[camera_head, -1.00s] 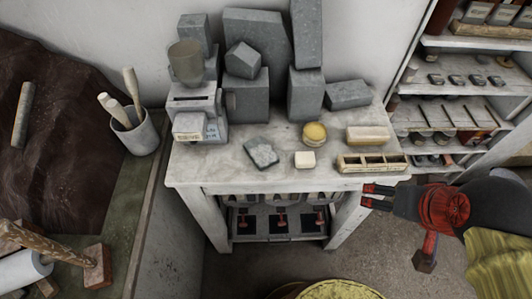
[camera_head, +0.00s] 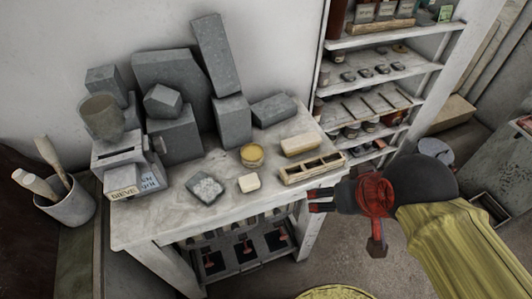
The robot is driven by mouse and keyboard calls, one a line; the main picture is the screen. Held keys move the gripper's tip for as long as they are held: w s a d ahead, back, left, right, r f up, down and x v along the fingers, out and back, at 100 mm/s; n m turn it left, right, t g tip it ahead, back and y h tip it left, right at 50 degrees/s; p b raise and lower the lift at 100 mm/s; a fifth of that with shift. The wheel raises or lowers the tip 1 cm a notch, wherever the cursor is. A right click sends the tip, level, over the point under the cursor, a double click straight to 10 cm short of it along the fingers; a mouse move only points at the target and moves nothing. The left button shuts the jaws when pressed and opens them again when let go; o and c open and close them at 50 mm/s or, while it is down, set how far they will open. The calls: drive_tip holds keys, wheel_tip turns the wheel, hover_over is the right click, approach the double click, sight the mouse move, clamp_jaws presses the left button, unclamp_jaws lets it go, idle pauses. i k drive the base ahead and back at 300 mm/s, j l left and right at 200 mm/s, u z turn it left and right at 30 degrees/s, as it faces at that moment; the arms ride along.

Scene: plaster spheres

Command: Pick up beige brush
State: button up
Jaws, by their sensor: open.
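A long beige block (camera_head: 300,144), which looks like the beige brush, lies on the right part of the worktable (camera_head: 143,231), behind a sectioned wooden box. Its bristles cannot be made out. My gripper (camera_head: 311,201) is at the table's right front edge, pointing left. It is open and empty, with its dark fingers apart from the brush. The box lies between the gripper and the brush in the picture.
The sectioned box (camera_head: 311,167), a small cream block (camera_head: 249,183), a round yellow-lidded jar (camera_head: 252,155) and a grey slab (camera_head: 205,189) are nearby. Grey stone blocks (camera_head: 174,135) stand behind. Shelves (camera_head: 376,73) rise at the back right.

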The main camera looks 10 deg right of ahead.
sight(294, 145)
drive_tip(key=i+j+z, duration=0.25)
drive_tip(key=j+z, duration=0.2)
drive_tip(key=j, duration=0.2)
drive_tip(key=i+j+z, duration=0.1)
drive_tip(key=j+z, duration=0.15)
drive_tip(key=j, duration=0.1)
